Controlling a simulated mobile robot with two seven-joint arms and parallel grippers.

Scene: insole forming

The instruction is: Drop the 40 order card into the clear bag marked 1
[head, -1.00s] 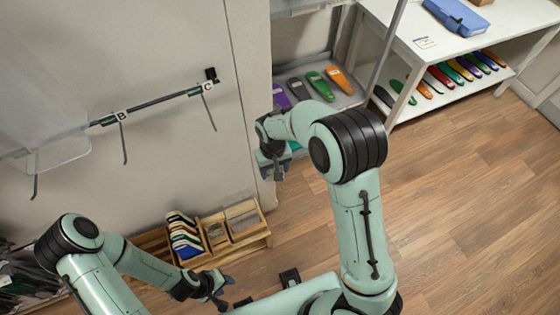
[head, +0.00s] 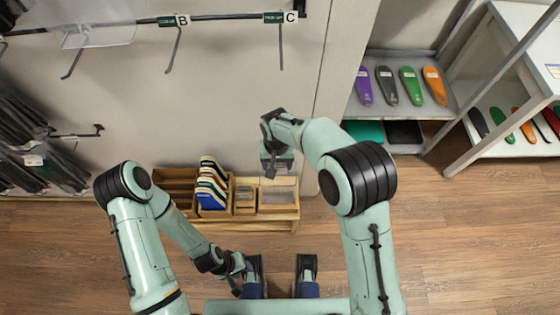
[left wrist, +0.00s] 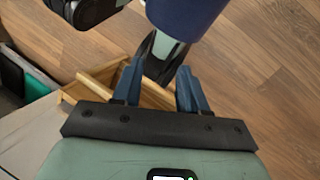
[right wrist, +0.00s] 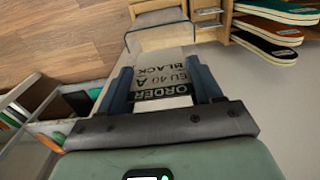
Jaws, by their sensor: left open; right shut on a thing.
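The order card (right wrist: 165,78) is white with black print reading ORDER, EU 40 A, BLACK. My right gripper (right wrist: 160,88) is shut on it in the right wrist view. In the head view this gripper (head: 270,168) is above the wooden tray's right part, and the card is hard to make out. My left gripper (head: 243,278) is open and empty, low in front of the tray; its spread fingers show in the left wrist view (left wrist: 158,88). A clear plastic piece (head: 98,36) hangs at the upper left. I cannot read a 1 on any bag.
The wooden tray (head: 267,223) against the wall holds several insoles (head: 212,185). Hooks labelled B (head: 182,20) and C (head: 291,16) project from the wall rail. Black packs (head: 25,115) hang at left. An insole shelf (head: 440,112) stands at right.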

